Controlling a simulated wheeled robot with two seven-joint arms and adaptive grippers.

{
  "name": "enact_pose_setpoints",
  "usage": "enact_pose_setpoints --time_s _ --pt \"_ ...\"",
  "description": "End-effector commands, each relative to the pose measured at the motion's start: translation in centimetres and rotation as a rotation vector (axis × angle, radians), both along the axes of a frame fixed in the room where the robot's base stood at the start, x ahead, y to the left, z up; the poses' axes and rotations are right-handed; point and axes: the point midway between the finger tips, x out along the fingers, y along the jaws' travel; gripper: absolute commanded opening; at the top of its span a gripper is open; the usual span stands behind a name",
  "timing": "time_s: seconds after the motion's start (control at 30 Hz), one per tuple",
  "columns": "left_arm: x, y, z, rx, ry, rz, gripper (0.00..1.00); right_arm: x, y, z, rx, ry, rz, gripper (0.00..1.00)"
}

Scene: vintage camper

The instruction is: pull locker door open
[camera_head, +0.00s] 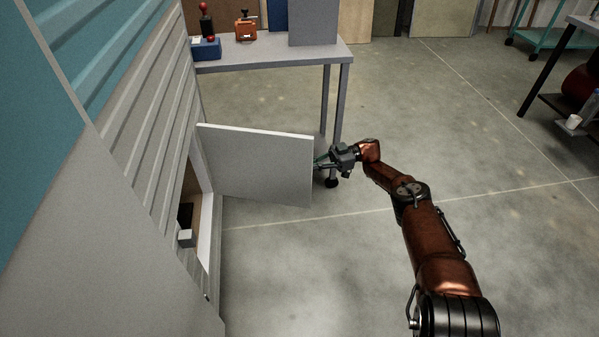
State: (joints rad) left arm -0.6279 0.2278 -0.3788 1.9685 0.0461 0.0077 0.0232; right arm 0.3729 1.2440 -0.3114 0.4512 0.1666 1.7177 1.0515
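The white locker door (255,165) stands swung out from the camper's side, roughly square to the wall. Its hinged side is at the left and its free edge points right. Behind it the locker opening (201,215) shows a pale frame and a dark, brownish inside. My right gripper (321,161) is at the door's free edge, around mid height. Its fingertips are small and partly hidden by the edge, so I cannot tell whether they touch or grip the door. My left gripper is not in view.
The ribbed camper wall (140,110) fills the left side. A grey workbench (270,58) with tools on it stands behind the door, one leg close to my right gripper. Another table (580,22) is at the far right. The concrete floor (460,140) between is mostly clear.

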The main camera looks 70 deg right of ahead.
Motion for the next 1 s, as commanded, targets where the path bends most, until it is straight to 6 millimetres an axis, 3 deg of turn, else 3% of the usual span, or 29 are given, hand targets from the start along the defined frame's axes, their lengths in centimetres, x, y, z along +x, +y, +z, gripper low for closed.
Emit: enact_pose_setpoints --time_s 0.03,0.5,0.53,0.77,1.0 --pt "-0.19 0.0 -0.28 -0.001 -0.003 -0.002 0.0 -0.01 -0.03 -0.68 -0.004 0.014 0.001 0.0" --pt "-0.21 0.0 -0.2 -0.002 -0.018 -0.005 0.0 -0.23 -0.28 -0.2 -0.004 0.008 0.004 0.0" --pt "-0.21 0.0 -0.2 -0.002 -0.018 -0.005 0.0 -0.22 -0.29 -0.19 -0.004 0.008 0.004 0.08" --pt "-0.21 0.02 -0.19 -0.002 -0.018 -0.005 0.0 -0.19 -0.3 0.0 -0.003 0.004 0.004 0.24" --pt "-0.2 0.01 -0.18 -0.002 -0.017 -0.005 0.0 -0.17 -0.31 0.13 -0.003 0.002 0.004 0.25"
